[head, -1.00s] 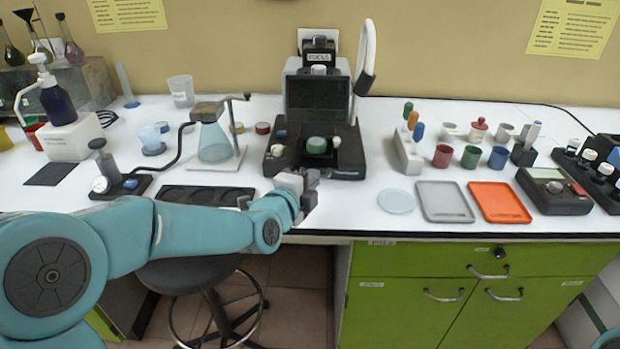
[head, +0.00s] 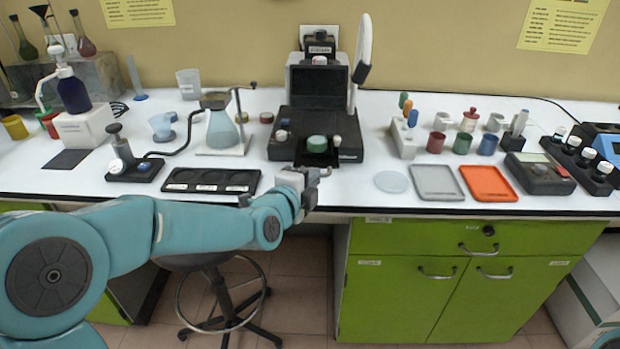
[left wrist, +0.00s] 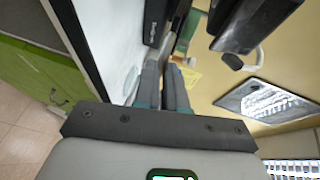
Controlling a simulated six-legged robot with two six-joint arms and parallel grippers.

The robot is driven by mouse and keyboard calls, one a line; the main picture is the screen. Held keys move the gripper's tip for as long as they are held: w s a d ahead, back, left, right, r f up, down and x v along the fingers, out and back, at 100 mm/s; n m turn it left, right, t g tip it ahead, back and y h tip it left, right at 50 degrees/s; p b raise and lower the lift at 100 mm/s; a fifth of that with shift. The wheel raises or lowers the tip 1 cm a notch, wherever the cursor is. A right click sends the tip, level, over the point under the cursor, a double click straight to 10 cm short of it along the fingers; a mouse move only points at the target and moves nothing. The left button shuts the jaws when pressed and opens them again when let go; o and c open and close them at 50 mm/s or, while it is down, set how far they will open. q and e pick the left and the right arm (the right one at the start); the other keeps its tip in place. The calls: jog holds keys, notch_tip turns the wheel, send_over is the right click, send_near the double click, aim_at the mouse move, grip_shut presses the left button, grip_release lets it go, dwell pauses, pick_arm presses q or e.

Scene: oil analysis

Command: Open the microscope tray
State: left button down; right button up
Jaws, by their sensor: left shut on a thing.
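The microscope (head: 317,85) is a black and grey instrument at the back middle of the bench, with a dark screen and a wide black base. The dark microscope tray (head: 316,159) shows at the front of this base, below a green knob (head: 316,143). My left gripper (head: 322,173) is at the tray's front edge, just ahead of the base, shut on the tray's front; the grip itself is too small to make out. In the left wrist view its fingers (left wrist: 165,70) are close together, and a labelled black part (left wrist: 157,20) shows beyond them. My right gripper is out of view.
A black slotted plate (head: 211,181) lies left of my gripper. A round pale disc (head: 391,182), a grey tray (head: 436,183) and an orange tray (head: 488,183) lie to the right. The bench front edge is close; a stool (head: 225,305) stands below.

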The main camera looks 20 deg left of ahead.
pick_arm(q)
jog(key=shift+w, duration=0.15)
jog(key=c, duration=1.2)
grip_release()
jog(key=shift+w, duration=0.1)
jog(key=v, duration=1.6)
jog(key=shift+s, duration=0.2)
jog(key=shift+f, duration=0.1)
